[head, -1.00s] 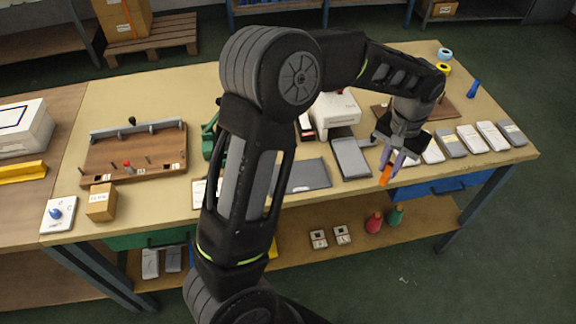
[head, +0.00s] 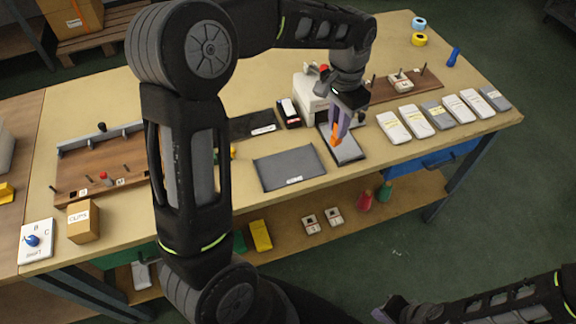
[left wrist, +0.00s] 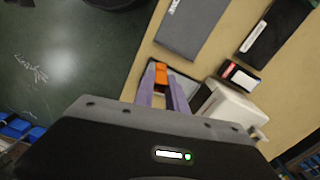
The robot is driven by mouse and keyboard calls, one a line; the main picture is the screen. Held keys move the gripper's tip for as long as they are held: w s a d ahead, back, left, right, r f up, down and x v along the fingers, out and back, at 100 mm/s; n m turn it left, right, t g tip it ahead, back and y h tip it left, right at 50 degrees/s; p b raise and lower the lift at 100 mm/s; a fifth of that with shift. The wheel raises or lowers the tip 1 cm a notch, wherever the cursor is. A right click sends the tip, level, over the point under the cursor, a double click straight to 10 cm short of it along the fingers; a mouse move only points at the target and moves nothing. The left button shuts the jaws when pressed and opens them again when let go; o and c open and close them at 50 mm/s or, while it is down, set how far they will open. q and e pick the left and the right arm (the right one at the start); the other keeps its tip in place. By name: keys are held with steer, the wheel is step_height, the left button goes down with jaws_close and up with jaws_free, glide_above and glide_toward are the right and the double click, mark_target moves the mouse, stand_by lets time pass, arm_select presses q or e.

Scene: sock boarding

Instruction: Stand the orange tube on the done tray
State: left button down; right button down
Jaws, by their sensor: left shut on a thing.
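My left gripper (head: 341,128) is shut on the orange tube (head: 336,138). It points down, and the tube appears over a grey tray with a pale inside (head: 349,153). I cannot tell whether the tube touches it. In the left wrist view the orange tube (left wrist: 160,71) sits between the purple fingertips of my left gripper (left wrist: 160,84). A flat dark grey tray (head: 289,167) with a small label lies to the left. The labels are too small to read, so I cannot tell which is the done tray. My right gripper (head: 391,311) shows partly at the bottom edge.
A white machine (head: 309,98) stands close behind my left gripper. Several white and grey packs (head: 416,121) lie in a row to the right. A wooden board (head: 403,85) lies behind them. A black tray (head: 252,125) and a wooden rack (head: 100,165) are further left.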

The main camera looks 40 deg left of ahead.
arm_select(q)
steer(key=s+a+r+m+b, duration=0.3)
steer(key=s+a+m, duration=0.5)
steer(key=m, duration=0.3)
steer(key=shift+a+r+m, duration=0.2)
steer(key=shift+r+m, duration=0.05)
steer(key=shift+m, duration=0.05)
steer(key=shift+s, duration=0.1)
glide_above(288, 165)
step_height(288, 165, down, 6)
steer(key=shift+f, duration=0.2)
steer(key=shift+f, duration=1.85)
steer(key=shift+f, duration=0.1)
